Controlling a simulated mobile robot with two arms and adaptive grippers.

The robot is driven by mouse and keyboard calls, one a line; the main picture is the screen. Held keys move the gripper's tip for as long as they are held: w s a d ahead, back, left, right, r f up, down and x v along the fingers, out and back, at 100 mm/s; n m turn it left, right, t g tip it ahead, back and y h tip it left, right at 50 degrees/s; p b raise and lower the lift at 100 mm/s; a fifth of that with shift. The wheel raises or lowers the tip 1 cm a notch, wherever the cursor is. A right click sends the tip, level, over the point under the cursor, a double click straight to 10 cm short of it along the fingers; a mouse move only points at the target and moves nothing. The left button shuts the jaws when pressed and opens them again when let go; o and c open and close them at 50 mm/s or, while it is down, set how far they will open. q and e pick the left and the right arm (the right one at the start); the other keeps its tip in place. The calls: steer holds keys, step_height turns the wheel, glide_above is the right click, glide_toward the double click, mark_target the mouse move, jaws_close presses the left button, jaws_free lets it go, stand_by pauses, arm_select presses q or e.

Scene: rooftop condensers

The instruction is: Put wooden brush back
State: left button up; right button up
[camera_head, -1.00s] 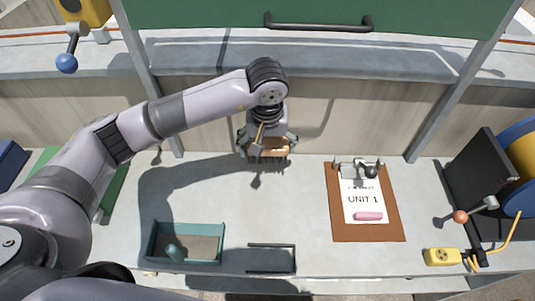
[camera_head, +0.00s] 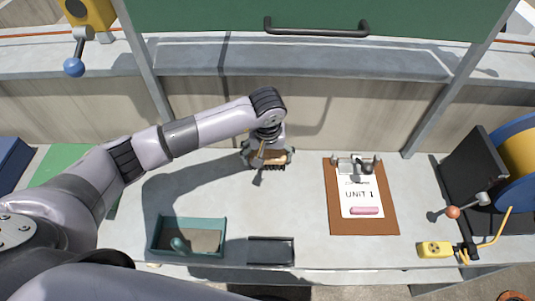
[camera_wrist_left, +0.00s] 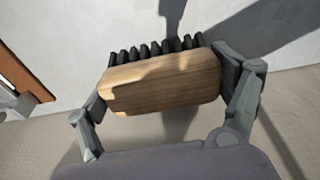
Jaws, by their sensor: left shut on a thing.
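The wooden brush (camera_head: 270,158) is in my left gripper (camera_head: 268,157), in the head view near the back panel of the bench. The left wrist view shows its pale wooden block (camera_wrist_left: 165,82) between the two fingers of the left gripper (camera_wrist_left: 170,95), with dark bristles along the far side. The left gripper is shut on the block. Whether the bristles touch the bench top cannot be told. My right gripper is not in view.
A teal tray (camera_head: 216,253) holding a green object (camera_head: 181,245) and a small black tray (camera_head: 271,262) stand at the front edge. A brown clipboard (camera_head: 383,222) with a pink piece (camera_head: 364,210) lies right. A yellow box (camera_head: 435,249) is further right. The middle bench is clear.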

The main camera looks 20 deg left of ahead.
mark_target(267, 158)
arm_select(q)
steer(key=o, duration=0.6)
steer(key=shift+f, duration=0.2)
steer(key=o, duration=0.3)
steer(key=shift+o, duration=0.2)
steer(key=shift+r, duration=0.1)
steer(key=shift+r, duration=0.15)
step_height(267, 158, up, 12)
steer(key=s+b, duration=0.1)
steer(key=b, duration=0.1)
steer(key=shift+s+d, duration=0.25)
steer(key=shift+s, duration=0.1)
